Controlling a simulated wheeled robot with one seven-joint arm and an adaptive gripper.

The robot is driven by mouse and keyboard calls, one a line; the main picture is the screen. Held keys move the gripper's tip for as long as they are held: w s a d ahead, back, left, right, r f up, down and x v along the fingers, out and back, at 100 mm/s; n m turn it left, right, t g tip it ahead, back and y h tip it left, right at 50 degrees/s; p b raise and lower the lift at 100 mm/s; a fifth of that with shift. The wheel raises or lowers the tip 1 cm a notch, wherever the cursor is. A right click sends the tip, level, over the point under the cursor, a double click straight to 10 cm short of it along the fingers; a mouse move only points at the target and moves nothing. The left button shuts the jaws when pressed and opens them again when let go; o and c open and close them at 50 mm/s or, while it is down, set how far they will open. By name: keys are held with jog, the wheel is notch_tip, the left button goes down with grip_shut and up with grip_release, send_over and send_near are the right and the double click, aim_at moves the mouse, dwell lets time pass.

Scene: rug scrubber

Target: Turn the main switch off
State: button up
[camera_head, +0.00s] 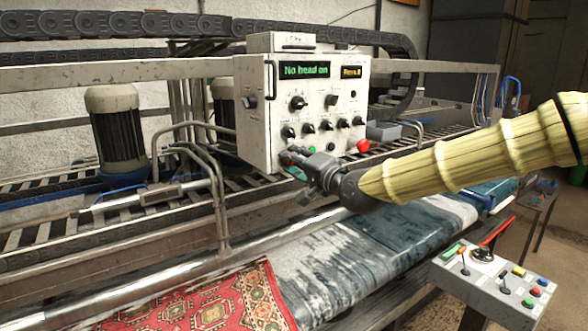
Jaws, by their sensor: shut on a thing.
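The white control box (258,120) stands on the machine frame, with a lit green display reading "No head on" (305,70). Its face carries several black knobs, one larger black knob (298,103) and a red mushroom button (363,146) at lower right. My gripper (291,160) is at the lower left corner of this face, its fingers shut on a small switch there. The fingers mostly hide that switch, so its turned position cannot be told. The panel's labels are too small to read, so I cannot confirm which one names the main switch.
A grey rug (345,262) and a red patterned rug (215,305) lie on the machine bed below. A metal rail (150,275) runs along the front. A small button box (495,280) stands at lower right. A motor (118,135) stands left.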

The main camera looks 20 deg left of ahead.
jog(key=n+b, duration=1.3)
jog(key=shift+f+n, duration=0.15)
jog(key=shift+n, duration=0.25)
dwell(0.4)
jog(key=o, duration=1)
jog(key=shift+o, duration=0.2)
jog(key=shift+d, duration=0.1)
jog(key=v, duration=1.2)
